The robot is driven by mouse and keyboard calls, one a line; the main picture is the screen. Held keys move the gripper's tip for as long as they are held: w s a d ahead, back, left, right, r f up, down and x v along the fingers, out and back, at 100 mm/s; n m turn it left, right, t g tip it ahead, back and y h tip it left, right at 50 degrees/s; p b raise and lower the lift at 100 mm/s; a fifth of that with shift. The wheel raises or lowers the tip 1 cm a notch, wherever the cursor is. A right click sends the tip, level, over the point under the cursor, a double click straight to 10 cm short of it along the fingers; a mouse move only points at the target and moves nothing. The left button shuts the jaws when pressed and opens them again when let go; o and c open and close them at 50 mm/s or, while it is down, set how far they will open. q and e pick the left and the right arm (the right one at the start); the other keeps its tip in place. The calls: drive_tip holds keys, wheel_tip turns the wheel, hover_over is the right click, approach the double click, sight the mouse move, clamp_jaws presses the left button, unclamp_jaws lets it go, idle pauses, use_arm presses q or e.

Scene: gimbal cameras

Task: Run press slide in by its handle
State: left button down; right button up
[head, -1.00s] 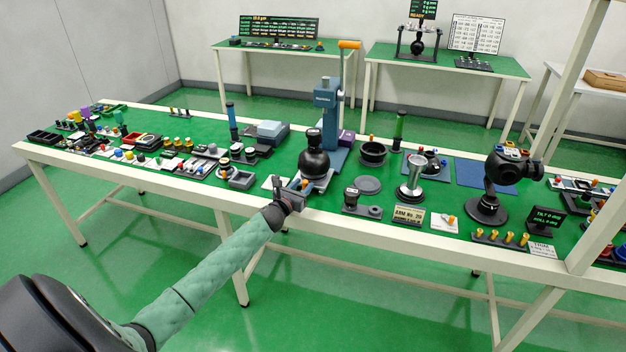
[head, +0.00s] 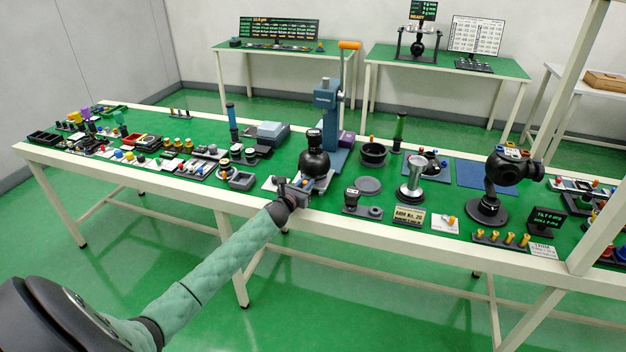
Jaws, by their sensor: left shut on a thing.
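The blue press (head: 328,112) stands upright at the middle of the long green-topped bench, with an orange-ended lever (head: 349,44) at its top. A black round gimbal ball (head: 314,162) sits in front of its column. The pale press slide (head: 321,184) shows low under the ball, toward the bench's front edge. My left gripper (head: 299,188) reaches over the front edge and is shut at the slide's front end. The slide's handle is mostly hidden by the jaws. My right gripper is not in view.
A black ring (head: 373,154), a small black stand (head: 353,200) and a grey disc (head: 368,185) stand right of the slide. The bench's pale front rail (head: 340,219) runs under my left wrist.

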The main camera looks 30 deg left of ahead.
use_arm(q)
drive_tip(key=shift+w, duration=0.25)
idle(0.3)
drive_tip(key=shift+w+a+f+b, duration=0.1)
drive_tip(key=shift+w+a+b, duration=0.6)
drive_tip(key=shift+w, duration=1.45)
drive_tip(key=shift+w+a+r+b, duration=0.1)
drive_tip(key=shift+w+a+b, duration=0.2)
drive_tip(key=shift+w+b, duration=1.25)
drive_tip(key=shift+w+a+f+b, duration=0.1)
drive_tip(key=shift+w+a+b, duration=0.3)
drive_tip(key=shift+w, duration=2.3)
drive_tip(key=shift+w+a, duration=0.2)
drive_tip(key=shift+w+r, duration=0.1)
drive_tip(key=shift+r, duration=0.1)
drive_tip(key=c, duration=1.4)
unclamp_jaws()
drive_tip(key=shift+o, duration=0.3)
drive_tip(key=shift+w+f, duration=0.1)
